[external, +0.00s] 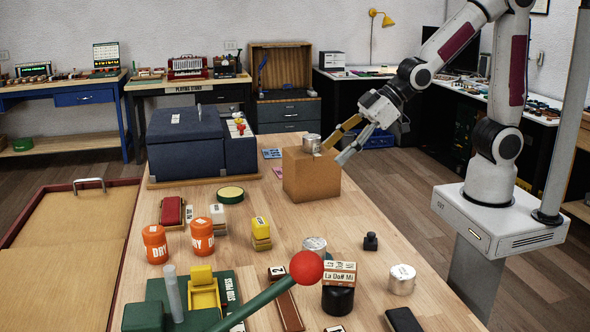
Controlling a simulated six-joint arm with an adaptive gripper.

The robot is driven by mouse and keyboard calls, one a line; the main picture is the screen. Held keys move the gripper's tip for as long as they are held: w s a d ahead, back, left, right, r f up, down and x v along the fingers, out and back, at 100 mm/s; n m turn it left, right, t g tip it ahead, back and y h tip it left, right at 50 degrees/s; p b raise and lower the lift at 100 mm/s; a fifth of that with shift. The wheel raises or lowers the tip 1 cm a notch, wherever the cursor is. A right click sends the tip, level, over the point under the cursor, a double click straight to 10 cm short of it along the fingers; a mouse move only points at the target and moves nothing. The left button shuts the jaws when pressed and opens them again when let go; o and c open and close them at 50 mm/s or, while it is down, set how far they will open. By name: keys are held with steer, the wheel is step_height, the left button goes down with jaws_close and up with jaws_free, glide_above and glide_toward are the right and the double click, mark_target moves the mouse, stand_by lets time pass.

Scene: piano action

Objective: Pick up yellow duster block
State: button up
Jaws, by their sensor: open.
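The yellow duster block (261,229) stands on the wooden table, left of the table's middle, with a yellow upper part and a paler, layered lower part. My gripper (333,153) is open and empty. Its fingers point down and left, close to the silver can (311,143) on top of the brown box (311,175). I cannot tell whether a finger touches the can. The gripper is up and to the right of the yellow block, well apart from it.
A white block (217,215) and a red block (171,211) stand left of the yellow one. Orange jars (201,236) are nearby. A red ball on a green rod (306,267) rises in front. A blue case (190,143) stands behind.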

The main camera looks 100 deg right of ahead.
steer(key=w+d+f+t, duration=0.1)
steer(key=w+f+t, duration=0.1)
steer(key=w+f, duration=0.65)
steer(key=t+y, duration=0.2)
glide_toward(263, 230)
steer(key=d, duration=0.1)
steer(key=w, duration=0.1)
steer(key=d, duration=0.1)
steer(key=shift+w+d+f+n, duration=0.15)
steer(key=shift+d+f+n, duration=0.1)
steer(key=shift+d+n, duration=0.05)
steer(key=shift+w+f, duration=0.1)
steer(key=shift+f, duration=0.75)
steer(key=shift+w, duration=0.1)
steer(key=shift+x, duration=1.25)
steer(key=shift+x, duration=2.6)
steer(key=shift+a, duration=0.1)
